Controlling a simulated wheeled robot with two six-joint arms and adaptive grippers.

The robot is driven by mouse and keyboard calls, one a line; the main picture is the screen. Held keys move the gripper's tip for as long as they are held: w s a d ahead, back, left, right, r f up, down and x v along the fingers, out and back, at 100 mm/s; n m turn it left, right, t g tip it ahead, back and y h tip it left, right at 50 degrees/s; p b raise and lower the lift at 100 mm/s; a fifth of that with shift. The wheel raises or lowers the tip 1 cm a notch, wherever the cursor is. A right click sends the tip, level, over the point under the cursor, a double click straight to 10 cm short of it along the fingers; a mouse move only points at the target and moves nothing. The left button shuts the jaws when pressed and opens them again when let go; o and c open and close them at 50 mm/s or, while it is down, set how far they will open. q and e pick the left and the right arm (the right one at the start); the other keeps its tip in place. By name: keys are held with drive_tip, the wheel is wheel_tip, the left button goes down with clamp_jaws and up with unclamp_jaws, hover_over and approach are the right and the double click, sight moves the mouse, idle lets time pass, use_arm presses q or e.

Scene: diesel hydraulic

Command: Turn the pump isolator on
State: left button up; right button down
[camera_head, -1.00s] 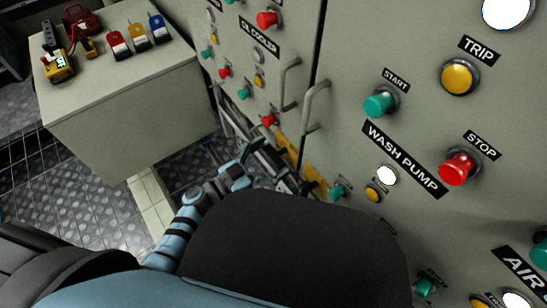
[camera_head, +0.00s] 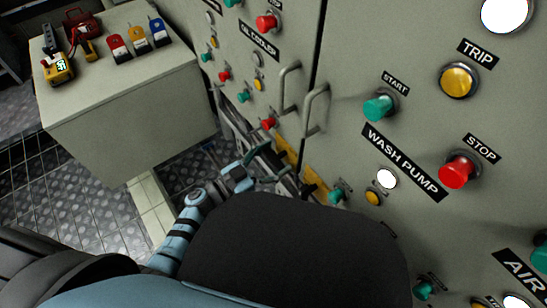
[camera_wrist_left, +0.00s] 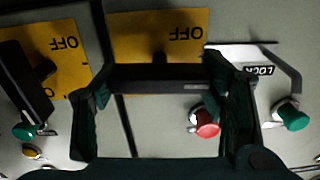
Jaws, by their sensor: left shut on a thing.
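In the left wrist view, a black isolator handle (camera_wrist_left: 160,80) lies crosswise in front of a yellow plate (camera_wrist_left: 130,22) marked OFF. My left gripper (camera_wrist_left: 160,92) has a finger at each end of this handle and is shut on it. In the head view, my left gripper (camera_head: 268,165) is low against the grey panel, by a yellow plate edge (camera_head: 290,150), and the handle there is mostly hidden. A second black handle (camera_wrist_left: 26,82) on another yellow OFF plate (camera_wrist_left: 62,50) is at the left of the wrist view. My right gripper is not in view.
A red button (camera_wrist_left: 207,124) and a green button (camera_wrist_left: 291,117) sit close to my left fingers. The panel also carries door handles (camera_head: 315,108) and a WASH PUMP label (camera_head: 404,160). A grey cabinet (camera_head: 125,115) with tools stands at the left, with open floor between.

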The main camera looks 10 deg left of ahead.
use_arm(q)
drive_tip(key=shift+m, duration=0.9)
drive_tip(key=m, duration=0.2)
drive_tip(key=shift+s+m+p, duration=0.1)
drive_tip(key=shift+m+p, duration=0.2)
drive_tip(key=shift+p, duration=0.1)
drive_tip(key=shift+m, duration=0.9)
drive_tip(key=m, duration=0.2)
drive_tip(key=shift+d+f+m, duration=0.1)
drive_tip(key=shift+f+m, duration=0.05)
drive_tip(key=shift+m, duration=0.15)
drive_tip(key=m+b, duration=0.1)
drive_tip(key=m, duration=0.4)
drive_tip(key=shift+f, duration=0.1)
drive_tip(key=m, duration=0.2)
drive_tip(key=shift+m, duration=0.4)
drive_tip(key=shift+m+b, duration=0.3)
drive_tip(key=shift+m, duration=0.1)
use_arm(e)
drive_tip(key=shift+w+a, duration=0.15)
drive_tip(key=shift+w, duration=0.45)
